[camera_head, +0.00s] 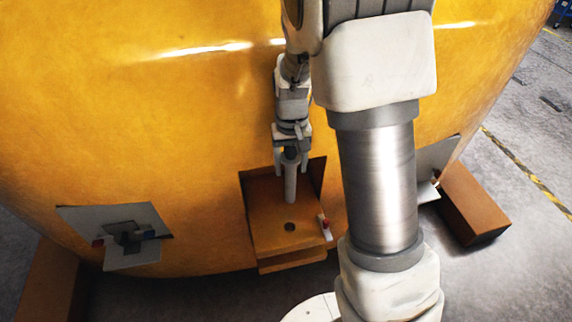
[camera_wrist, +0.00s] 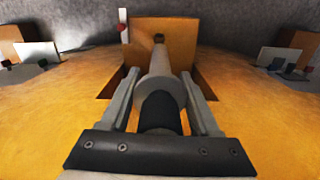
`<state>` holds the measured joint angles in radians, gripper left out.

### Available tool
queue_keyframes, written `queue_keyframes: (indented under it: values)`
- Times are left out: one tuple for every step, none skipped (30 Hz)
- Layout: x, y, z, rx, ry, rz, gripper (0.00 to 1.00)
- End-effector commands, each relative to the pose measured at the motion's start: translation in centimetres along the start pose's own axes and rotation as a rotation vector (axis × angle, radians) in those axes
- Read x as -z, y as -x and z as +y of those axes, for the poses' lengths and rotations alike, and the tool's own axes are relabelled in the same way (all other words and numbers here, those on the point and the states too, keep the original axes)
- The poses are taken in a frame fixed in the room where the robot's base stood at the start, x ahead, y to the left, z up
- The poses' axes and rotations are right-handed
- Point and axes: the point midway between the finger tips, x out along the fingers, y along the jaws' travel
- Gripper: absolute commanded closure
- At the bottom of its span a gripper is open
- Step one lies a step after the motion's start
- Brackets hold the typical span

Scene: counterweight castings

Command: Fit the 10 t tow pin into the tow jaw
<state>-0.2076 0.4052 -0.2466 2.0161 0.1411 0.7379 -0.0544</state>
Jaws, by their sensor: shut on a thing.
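The tow pin (camera_head: 290,183) is a grey cylinder with a dark collar at its top, and it hangs upright from my gripper (camera_head: 291,165). In the wrist view, my gripper's two fingers (camera_wrist: 163,100) lie on either side of the pin (camera_wrist: 161,75), which points away towards the jaw. The tow jaw (camera_head: 266,228) is an orange-brown boxy recess in the yellow casting, with a dark round hole (camera_head: 290,227) in its upper plate. In the wrist view, the pin's far end lies close to the hole (camera_wrist: 159,37).
A small red-and-white piece (camera_head: 325,228) stands at the jaw's right edge. The large yellow casting (camera_head: 150,130) fills the background. Grey plates with dark fittings (camera_head: 128,237) flank the jaw. A brown block (camera_head: 470,205) lies on the floor at right.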

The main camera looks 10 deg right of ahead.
Motion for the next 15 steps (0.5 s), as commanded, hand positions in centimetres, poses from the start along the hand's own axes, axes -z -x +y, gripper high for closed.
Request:
queue_keyframes:
  values:
    - [0.2, -1.8, 0.0, 0.0, -0.019, 0.003, 1.0]
    - [0.2, -2.4, 0.0, 0.0, -0.032, 0.003, 1.0]
    - [0.3, -3.1, 0.0, 0.0, -0.049, 0.003, 1.0]
    - [0.4, -3.7, 0.1, -0.001, -0.061, 0.003, 1.0]
    - [0.4, -4.2, 0.0, 0.0, -0.074, 0.003, 1.0]
    - [0.5, -4.9, 0.0, 0.0, -0.089, 0.004, 1.0]
    - [0.6, -5.4, 0.0, 0.0, -0.102, 0.004, 1.0]
    - [0.6, -5.8, 0.0, 0.0, -0.113, 0.004, 1.0]
    - [0.7, -6.4, 0.0, 0.0, -0.127, 0.005, 1.0]
    - [0.7, -6.8, -0.1, 0.0, -0.135, 0.004, 1.0]
    - [0.7, -7.1, -0.1, 0.0, -0.144, 0.005, 1.0]
    - [0.8, -7.5, 0.0, 0.0, -0.155, 0.005, 1.0]
    - [0.8, -7.7, 0.0, 0.001, -0.162, 0.005, 1.0]
    - [0.8, -7.9, 0.0, 0.001, -0.169, 0.005, 1.0]
    - [0.9, -8.2, -0.1, 0.001, -0.176, 0.005, 1.0]
